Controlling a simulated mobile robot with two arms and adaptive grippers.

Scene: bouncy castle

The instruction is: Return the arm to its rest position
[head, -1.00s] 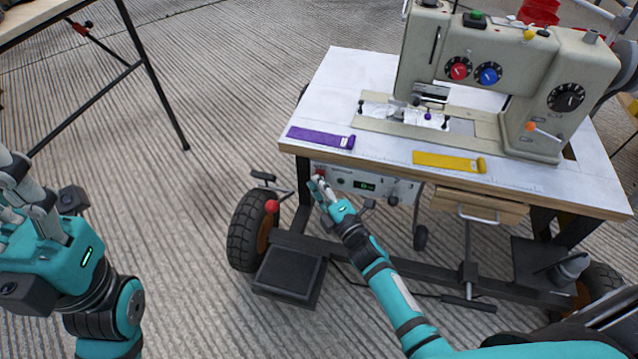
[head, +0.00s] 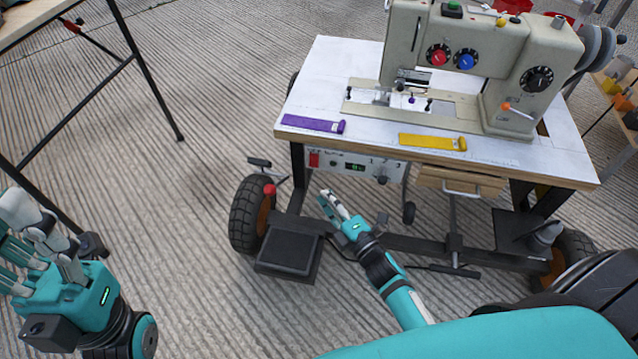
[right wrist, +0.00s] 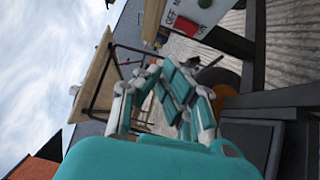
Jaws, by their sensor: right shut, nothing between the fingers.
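My right gripper (head: 329,199) is a teal and grey hand below the front edge of the sewing table (head: 330,70). It is shut and empty, in front of the frame under the tabletop and clear of the control panel (head: 345,166). In the right wrist view its fingers (right wrist: 165,92) are drawn together with nothing between them. My left gripper (head: 30,240) is at the left edge of the head view, over bare floor. Its fingertips are partly overlapped and near the frame's edge, so its opening is unclear.
A beige sewing machine (head: 455,40) stands on the table, with a purple strip (head: 308,123) and a yellow strip (head: 425,141) near the front edge. The panel has a red switch (head: 314,160). A black wheel (head: 246,215) and pedal (head: 290,252) are below. Floor (head: 200,200) is clear at left.

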